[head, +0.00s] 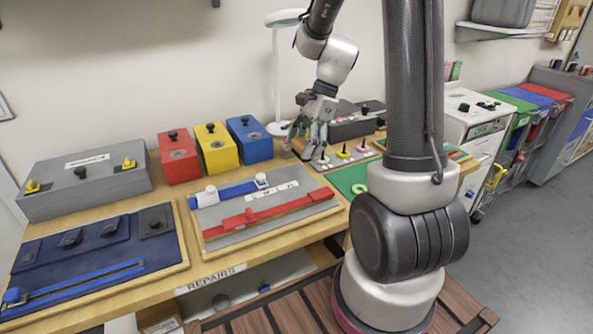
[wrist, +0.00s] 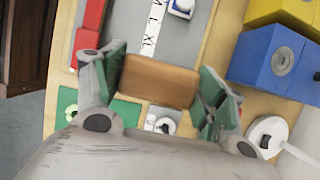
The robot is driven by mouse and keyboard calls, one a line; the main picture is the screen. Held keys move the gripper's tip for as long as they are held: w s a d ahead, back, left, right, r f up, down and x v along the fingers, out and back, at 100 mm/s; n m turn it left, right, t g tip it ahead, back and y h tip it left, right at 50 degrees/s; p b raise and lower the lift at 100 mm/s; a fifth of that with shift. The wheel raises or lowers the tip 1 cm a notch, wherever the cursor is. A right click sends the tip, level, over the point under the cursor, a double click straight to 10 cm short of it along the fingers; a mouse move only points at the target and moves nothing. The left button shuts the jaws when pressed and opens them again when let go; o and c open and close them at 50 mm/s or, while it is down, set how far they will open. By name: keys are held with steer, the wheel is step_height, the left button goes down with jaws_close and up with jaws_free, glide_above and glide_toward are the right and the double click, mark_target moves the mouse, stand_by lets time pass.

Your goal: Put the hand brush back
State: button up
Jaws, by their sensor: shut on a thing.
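My gripper (head: 316,118) is over the back of the bench, in front of the lamp. In the wrist view my gripper (wrist: 160,95) has its green-padded fingers on either side of a brown, wooden-looking block, which I take to be the hand brush (wrist: 158,82). It is held between the fingers. In the head view the hand brush (head: 300,148) shows only in part below the fingers, low over the bench. Its bristles are not seen. I cannot tell whether it touches anything below.
Red (head: 178,156), yellow (head: 216,147) and blue (head: 249,139) boxes stand left of my gripper. The white lamp (head: 277,75) is close behind it. A grey board with sliders (head: 222,218) lies in front, and a board with several small pegs (head: 343,156) is to the right.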

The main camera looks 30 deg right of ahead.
mark_target(299, 177)
step_height(299, 177, down, 7)
steer(key=shift+r, duration=0.2)
steer(key=shift+f, duration=0.15)
steer(key=o, duration=1)
steer(key=v, duration=1.2)
steer(key=s+a+r+n+t+h, duration=0.1)
steer(key=s+r+n, duration=0.2)
steer(key=s+n, duration=0.3)
steer(key=s+a+r+n+t+h, duration=0.1)
steer(key=s+r+n+t+h, duration=0.1)
steer(key=s+n, duration=0.4)
steer(key=s+a+r+n+t+h, duration=0.1)
steer(key=s+r+n, duration=0.4)
steer(key=s+n, duration=0.1)
steer(key=shift+s+h, duration=0.3)
steer(key=shift+s, duration=0.1)
